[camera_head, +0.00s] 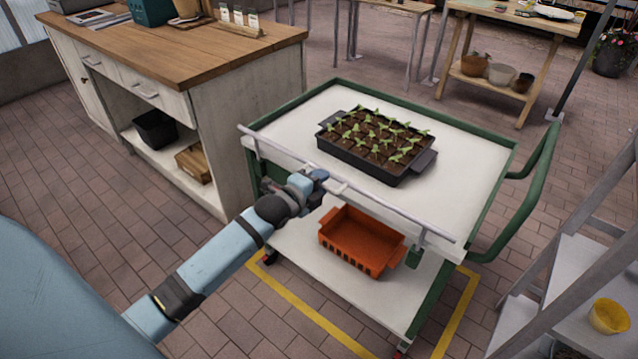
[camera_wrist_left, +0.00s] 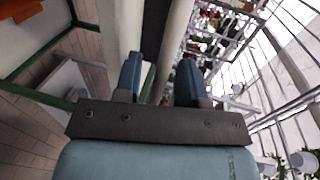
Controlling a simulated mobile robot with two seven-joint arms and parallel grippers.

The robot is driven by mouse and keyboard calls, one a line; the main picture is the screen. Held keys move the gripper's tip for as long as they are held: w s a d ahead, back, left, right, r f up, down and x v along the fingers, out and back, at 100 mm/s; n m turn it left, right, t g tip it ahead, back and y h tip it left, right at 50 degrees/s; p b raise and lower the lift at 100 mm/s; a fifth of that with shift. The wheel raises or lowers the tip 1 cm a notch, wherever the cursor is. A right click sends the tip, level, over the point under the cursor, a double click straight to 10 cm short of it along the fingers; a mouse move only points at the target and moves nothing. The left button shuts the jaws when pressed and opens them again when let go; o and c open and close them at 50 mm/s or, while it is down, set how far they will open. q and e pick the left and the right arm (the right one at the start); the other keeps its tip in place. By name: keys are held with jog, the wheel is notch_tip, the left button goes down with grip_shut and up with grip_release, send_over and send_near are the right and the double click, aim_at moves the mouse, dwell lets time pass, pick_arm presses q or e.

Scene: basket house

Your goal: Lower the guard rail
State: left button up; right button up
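The guard rail (camera_head: 400,211) is a pale grey bar along the near side of a green-framed cart (camera_head: 470,150). It sits at about the height of the white top, with a post at each end. My left gripper (camera_head: 327,178) is at the middle of the rail, by a small raised handle piece (camera_head: 338,188). In the left wrist view the two blue fingers (camera_wrist_left: 160,72) are apart, and a pale bar (camera_wrist_left: 177,40), which looks like the rail, runs between them. I cannot tell whether they touch it. My right gripper is not in view.
A black seedling tray (camera_head: 375,146) stands on the cart's top. An orange crate (camera_head: 362,240) is on its lower shelf. A wooden-topped cabinet (camera_head: 180,50) is at the left, and a grey shelf ladder (camera_head: 590,265) with a yellow bowl (camera_head: 609,316) is at the right.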

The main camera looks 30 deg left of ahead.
pick_arm(q)
jog(key=shift+c, duration=0.2)
grip_shut()
notch_tip(320, 180, down, 8)
jog(key=b, duration=0.1)
jog(key=shift+b, duration=0.3)
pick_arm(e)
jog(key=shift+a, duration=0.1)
pick_arm(q)
jog(key=shift+s, duration=0.1)
jog(key=shift+o, duration=0.2)
grip_release()
jog(key=shift+f, duration=0.1)
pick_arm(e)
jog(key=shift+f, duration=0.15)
